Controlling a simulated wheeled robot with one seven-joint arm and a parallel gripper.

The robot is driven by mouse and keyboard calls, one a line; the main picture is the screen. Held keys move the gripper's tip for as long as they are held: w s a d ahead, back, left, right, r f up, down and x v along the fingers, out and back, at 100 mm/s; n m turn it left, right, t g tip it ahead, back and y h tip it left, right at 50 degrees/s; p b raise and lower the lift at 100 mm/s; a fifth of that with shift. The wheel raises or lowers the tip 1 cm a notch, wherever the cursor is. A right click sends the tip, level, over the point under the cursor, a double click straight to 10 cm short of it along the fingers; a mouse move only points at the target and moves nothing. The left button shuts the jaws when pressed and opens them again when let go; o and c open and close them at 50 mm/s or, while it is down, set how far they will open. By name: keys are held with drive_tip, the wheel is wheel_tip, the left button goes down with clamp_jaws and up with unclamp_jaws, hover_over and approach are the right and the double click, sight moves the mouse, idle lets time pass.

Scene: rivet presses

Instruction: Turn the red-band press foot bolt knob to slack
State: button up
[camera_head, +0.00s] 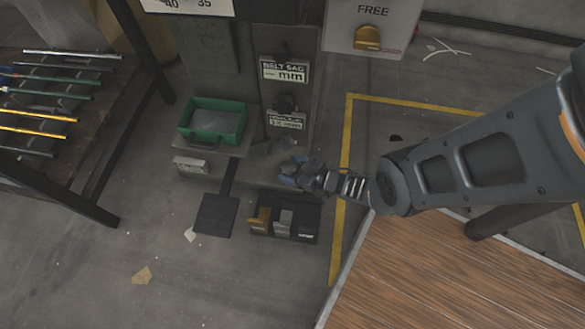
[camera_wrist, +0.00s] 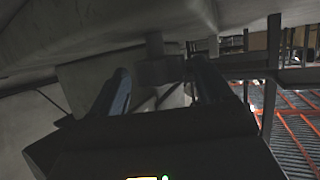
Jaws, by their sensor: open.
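A grey press column (camera_head: 290,110) stands at the middle of the head view, with two sign plates, "BELT SAG" (camera_head: 284,70) and a partly legible one reading 12 mm (camera_head: 286,121). No red band shows on it. My gripper (camera_head: 298,172) is low at the foot of the column, reaching in from the right. In the wrist view its two fingers (camera_wrist: 160,80) are apart, and a dark blocky part (camera_wrist: 160,70) shows between or just beyond them. I cannot tell whether this part is the foot bolt knob or whether the fingers touch it. The head view does not show the knob clearly.
A green bin (camera_head: 212,120) sits on a shelf left of the column, above a dark pedal plate (camera_head: 215,215). A low block holder (camera_head: 285,222) lies below my gripper. A rod rack (camera_head: 60,100) stands at left. A wooden surface (camera_head: 440,275) fills the lower right.

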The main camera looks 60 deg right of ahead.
drive_tip(key=p+v, duration=0.4)
drive_tip(key=v, duration=0.3)
drive_tip(key=shift+s+r, duration=0.2)
drive_tip(key=shift+s, duration=0.15)
idle(0.5)
